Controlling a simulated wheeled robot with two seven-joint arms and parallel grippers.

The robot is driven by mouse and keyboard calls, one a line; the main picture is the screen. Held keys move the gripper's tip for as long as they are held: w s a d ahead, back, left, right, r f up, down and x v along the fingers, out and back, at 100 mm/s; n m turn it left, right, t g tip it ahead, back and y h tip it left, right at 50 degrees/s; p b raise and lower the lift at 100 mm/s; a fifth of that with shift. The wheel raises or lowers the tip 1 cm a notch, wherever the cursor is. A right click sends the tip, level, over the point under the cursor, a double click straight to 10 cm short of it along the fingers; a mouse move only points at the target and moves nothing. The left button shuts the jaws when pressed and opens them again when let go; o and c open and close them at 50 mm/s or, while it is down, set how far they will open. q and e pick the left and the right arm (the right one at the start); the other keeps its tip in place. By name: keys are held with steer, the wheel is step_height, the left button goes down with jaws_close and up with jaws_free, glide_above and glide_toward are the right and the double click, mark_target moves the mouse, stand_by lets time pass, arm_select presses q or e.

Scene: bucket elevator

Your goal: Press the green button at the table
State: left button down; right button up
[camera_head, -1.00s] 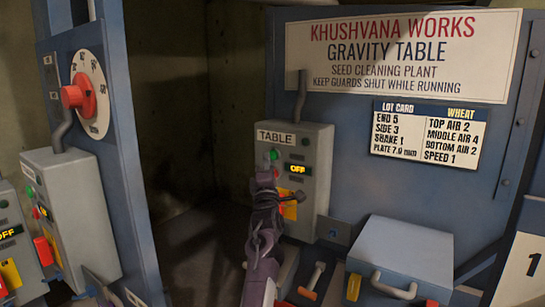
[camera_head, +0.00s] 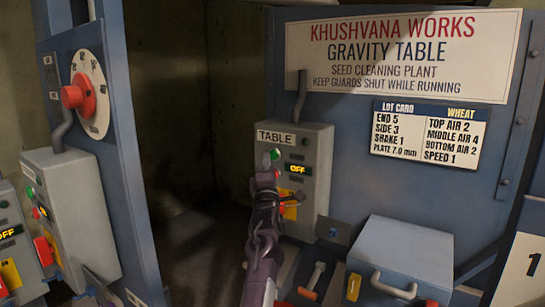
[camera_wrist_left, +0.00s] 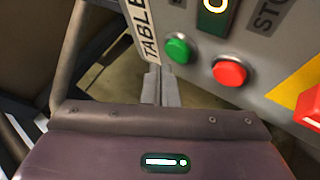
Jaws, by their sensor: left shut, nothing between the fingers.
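The grey TABLE control box (camera_head: 318,195) is mounted on the blue panel, with its display reading OFF. Its green button (camera_head: 275,155) is at the upper left of its face; it also shows in the left wrist view (camera_wrist_left: 178,49). A red button (camera_wrist_left: 230,71) sits beside it there. My left gripper (camera_head: 267,162) is shut and empty, its fingertips right by the green button. In the left wrist view its fingers (camera_wrist_left: 160,84) end just beside and below the button; I cannot tell whether they touch. The gripper hides part of the box front. My right gripper is not in view.
A red switch handle (camera_wrist_left: 309,108) on yellow juts out from the box beside the gripper. A blue-grey covered box (camera_head: 405,250) with a handle stands at the lower right. A blue post (camera_head: 118,150) and other control boxes (camera_head: 75,205) stand on the left.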

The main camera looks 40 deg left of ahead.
arm_select(q)
steer(key=shift+w+b, duration=0.4)
steer(key=shift+w, duration=0.05)
steer(key=shift+w+a+b, duration=0.1)
steer(key=shift+w+b, duration=0.25)
steer(key=shift+w, duration=0.1)
stand_by(0.8)
steer(key=shift+s, duration=0.85)
